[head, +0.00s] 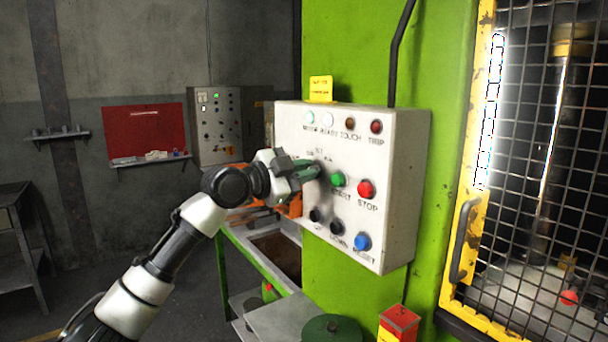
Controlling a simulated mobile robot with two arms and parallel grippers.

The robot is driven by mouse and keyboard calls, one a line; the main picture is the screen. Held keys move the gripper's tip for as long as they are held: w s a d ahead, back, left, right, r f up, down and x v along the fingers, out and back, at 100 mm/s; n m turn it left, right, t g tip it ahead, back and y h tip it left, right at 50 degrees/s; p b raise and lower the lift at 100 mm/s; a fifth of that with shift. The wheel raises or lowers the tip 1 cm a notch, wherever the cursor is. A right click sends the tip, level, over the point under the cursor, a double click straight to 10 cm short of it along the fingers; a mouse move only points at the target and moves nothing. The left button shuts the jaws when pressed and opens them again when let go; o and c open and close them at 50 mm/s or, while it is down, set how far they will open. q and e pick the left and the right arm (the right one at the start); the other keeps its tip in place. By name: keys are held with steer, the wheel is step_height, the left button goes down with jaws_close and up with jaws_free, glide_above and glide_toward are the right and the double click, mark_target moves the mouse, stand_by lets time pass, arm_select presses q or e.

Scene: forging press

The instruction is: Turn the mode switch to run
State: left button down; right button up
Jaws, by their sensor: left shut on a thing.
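The control panel (408,160) is a pale grey box on the green press column. My left gripper (312,171) is at the left part of the panel front, shut on the mode switch, which is mostly hidden by the fingers. Small lettering shows just above the switch, but I cannot read which position it points to. A green button (337,180) and a red STOP button (366,188) sit to the right of the gripper. My right gripper is not in view.
Several indicator lamps line the panel top, including a red trip lamp (376,127). Black buttons and a blue button (362,241) are below. A yellow-framed mesh guard (550,150) stands at right. A red box (399,322) and green-framed table (262,258) are below.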

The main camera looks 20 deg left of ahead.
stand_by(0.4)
arm_select(q)
steer(key=c, duration=1.2)
jaws_free()
steer(key=shift+s+a, duration=0.1)
steer(key=b+v, duration=0.4)
steer(key=v, duration=0.6)
steer(key=shift+s+a, duration=0.2)
steer(key=shift+s, duration=0.05)
steer(key=shift+f, duration=0.15)
